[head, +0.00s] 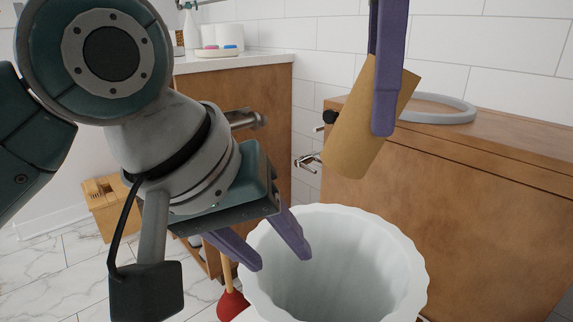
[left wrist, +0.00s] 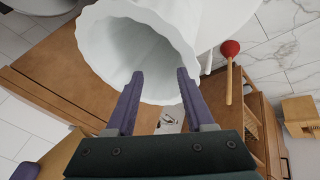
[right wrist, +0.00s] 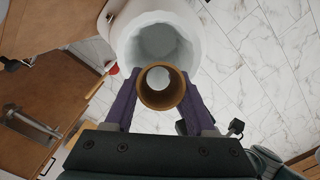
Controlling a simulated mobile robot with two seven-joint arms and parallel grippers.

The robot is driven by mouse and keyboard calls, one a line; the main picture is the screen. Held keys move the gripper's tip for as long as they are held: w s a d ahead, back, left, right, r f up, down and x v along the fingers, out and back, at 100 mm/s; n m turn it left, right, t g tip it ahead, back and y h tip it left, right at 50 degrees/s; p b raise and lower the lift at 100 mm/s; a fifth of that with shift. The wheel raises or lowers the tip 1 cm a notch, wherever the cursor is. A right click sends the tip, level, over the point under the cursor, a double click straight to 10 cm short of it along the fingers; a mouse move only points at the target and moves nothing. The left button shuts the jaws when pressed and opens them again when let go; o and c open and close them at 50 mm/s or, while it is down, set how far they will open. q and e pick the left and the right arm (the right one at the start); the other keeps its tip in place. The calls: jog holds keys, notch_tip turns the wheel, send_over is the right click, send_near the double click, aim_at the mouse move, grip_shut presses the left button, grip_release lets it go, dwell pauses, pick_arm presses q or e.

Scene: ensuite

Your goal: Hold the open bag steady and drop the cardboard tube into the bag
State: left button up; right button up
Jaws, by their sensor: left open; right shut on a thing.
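The cardboard tube (head: 365,120) is brown and tilted, held in the air above the bag in the head view. My right gripper (head: 384,110) is shut on it; in the right wrist view the tube (right wrist: 162,88) sits between the two purple fingers, its open end toward the camera. The open white bag (head: 335,265) has a scalloped rim and an empty-looking inside. My left gripper (head: 280,258) is open at the bag's left rim. In the left wrist view its fingers (left wrist: 158,88) lie near the rim of the bag (left wrist: 140,40); I cannot tell whether they touch it.
A red plunger (head: 232,303) stands on the floor left of the bag. A wooden cabinet (head: 440,220) with a grey ring (head: 435,108) on top is behind and right. A counter (head: 235,62) holds a soap dish (head: 217,52). A wooden box (head: 105,205) is at the left.

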pick_arm(q)
jog(key=w+r+g+y, duration=0.1)
jog(key=w+a+r+g+y, duration=0.1)
jog(key=r, duration=0.1)
jog(key=w+a+r+m+g+y, duration=0.1)
jog(key=g, duration=0.1)
jog(key=shift+w+a+r+y, duration=0.1)
jog(key=shift+w+r+y, duration=0.1)
jog(key=shift+r+y, duration=0.15)
jog(key=shift+a+r, duration=0.25)
jog(key=shift+a, duration=0.05)
notch_tip(320, 180, down, 12)
jog(key=shift+r, duration=0.15)
grip_shut()
dwell(0.4)
pick_arm(e)
notch_tip(320, 180, down, 11)
jog(key=shift+r, duration=0.2)
dwell(0.3)
